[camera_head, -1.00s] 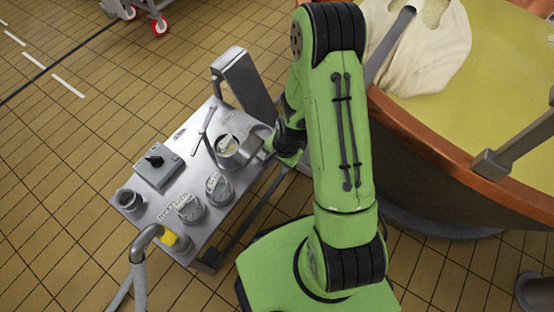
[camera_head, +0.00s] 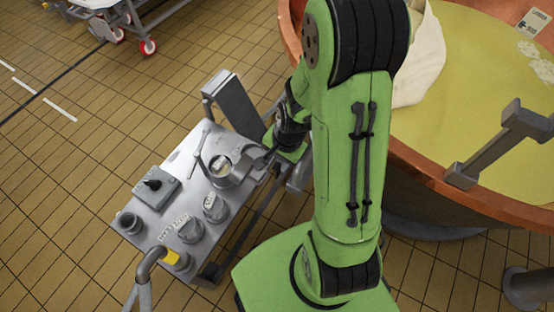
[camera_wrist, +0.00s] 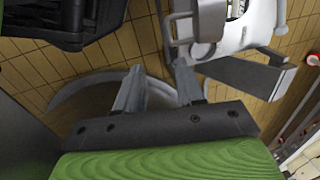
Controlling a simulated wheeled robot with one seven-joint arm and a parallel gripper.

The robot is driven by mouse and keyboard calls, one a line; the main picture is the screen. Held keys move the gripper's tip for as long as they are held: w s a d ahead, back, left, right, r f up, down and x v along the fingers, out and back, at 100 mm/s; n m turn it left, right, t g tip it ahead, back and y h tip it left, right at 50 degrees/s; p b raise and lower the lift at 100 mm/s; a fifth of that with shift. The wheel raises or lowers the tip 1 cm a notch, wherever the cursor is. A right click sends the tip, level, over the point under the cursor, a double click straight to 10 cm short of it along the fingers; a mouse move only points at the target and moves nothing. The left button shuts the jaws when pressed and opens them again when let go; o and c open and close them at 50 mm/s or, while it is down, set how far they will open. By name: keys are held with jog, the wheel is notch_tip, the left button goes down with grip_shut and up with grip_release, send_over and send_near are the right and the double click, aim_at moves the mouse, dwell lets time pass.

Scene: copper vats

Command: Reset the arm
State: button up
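My green arm reaches down beside a small metal work table (camera_head: 150,217). My gripper (camera_head: 262,162) is at the table's right edge, just right of a metal vessel (camera_head: 228,170) with pale contents. It is partly hidden by the arm in the head view. In the wrist view my gripper (camera_wrist: 158,88) shows two grey fingers spread apart with nothing between them. The floor and a curved grey shape show beyond the fingers. Whether a finger touches the vessel or table edge I cannot tell.
Several jars (camera_head: 190,229) and a grey control box (camera_head: 155,187) are on the table. A hose pipe (camera_head: 148,268) stands at its front. A copper vat (camera_head: 425,172) with yellow liquid and a white cloth (camera_head: 425,65) is at the right.

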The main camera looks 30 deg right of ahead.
dwell(0.3)
notch_tip(320, 180, up, 18)
jog(key=s+a+r+n+t+h+p, duration=0.1)
jog(key=s+a+n+t+p, duration=0.1)
jog(key=n+p, duration=0.35)
jog(key=s+a+r+n+t+p, duration=0.1)
jog(key=s+r+n+p, duration=0.4)
jog(key=s+r, duration=0.5)
notch_tip(320, 180, up, 4)
jog(key=shift+s+a+r+n+t+p, duration=0.15)
jog(key=shift+s+r+n+t+p, duration=0.05)
jog(key=shift+s+n+t+p, duration=0.2)
